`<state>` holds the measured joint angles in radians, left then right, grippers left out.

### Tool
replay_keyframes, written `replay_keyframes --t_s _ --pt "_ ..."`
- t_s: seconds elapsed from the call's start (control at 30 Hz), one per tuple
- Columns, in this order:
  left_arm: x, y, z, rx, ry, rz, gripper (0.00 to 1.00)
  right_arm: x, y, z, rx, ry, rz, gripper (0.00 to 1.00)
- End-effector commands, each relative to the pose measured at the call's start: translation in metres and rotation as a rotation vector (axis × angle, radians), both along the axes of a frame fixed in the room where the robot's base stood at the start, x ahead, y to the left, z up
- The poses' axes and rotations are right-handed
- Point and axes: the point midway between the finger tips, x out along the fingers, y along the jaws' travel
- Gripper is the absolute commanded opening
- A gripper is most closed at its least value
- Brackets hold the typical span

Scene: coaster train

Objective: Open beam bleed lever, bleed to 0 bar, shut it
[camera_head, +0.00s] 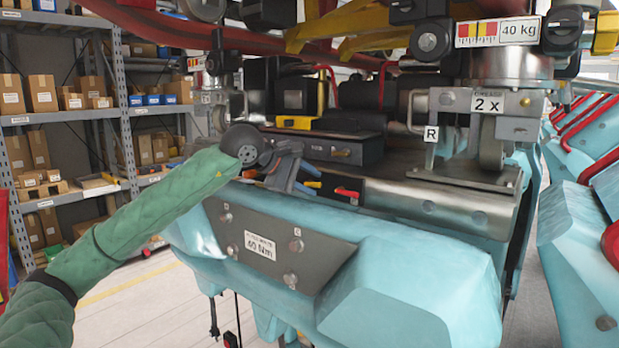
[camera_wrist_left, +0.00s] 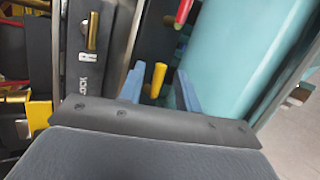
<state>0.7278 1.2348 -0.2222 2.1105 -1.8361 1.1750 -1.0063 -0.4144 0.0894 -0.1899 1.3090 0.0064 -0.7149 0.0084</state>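My left gripper (camera_head: 302,181) reaches the front edge of the coaster's beam in the head view. In the left wrist view its two blue fingers (camera_wrist_left: 160,91) are apart, with a yellow-handled lever (camera_wrist_left: 158,76) between them and a gap on each side. The yellow handle also shows beside the fingertips in the head view (camera_head: 312,184). A red-handled lever (camera_head: 347,192) lies just to its right, and shows at the top of the wrist view (camera_wrist_left: 183,12). No label tells which is the bleed lever. No pressure reading is legible. My right gripper is not in view.
A black box with a brass handle (camera_head: 341,153) sits behind the levers; the handle also shows in the wrist view (camera_wrist_left: 92,30). Teal bodywork (camera_head: 400,270) lies below and in front. Shelves with boxes (camera_head: 60,100) stand at left; floor there is open.

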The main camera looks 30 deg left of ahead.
Motion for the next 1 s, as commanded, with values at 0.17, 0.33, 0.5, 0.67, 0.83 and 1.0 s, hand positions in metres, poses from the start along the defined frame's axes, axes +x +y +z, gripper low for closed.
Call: replay_keyframes --t_s 0.17,0.33,0.5,0.67,0.83,1.0 --pt "0.0022 -0.0009 -0.0017 0.001 0.000 0.001 0.34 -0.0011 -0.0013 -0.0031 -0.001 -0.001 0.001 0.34" --pt "0.0022 -0.0009 -0.0019 0.001 0.000 0.001 0.34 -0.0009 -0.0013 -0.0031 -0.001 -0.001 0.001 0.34" --pt "0.0021 -0.0009 -0.0018 0.000 0.000 0.000 0.04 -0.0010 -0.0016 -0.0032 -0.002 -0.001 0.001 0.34" --pt "0.0020 -0.0010 -0.0018 0.001 0.000 0.000 0.00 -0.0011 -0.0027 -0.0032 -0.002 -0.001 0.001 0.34" --pt "0.0020 -0.0020 -0.0032 0.031 -0.002 -0.001 0.00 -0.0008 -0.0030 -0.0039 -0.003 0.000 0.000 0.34" --pt "0.0018 -0.0036 -0.0055 0.103 -0.008 -0.001 0.00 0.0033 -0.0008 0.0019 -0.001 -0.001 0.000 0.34"
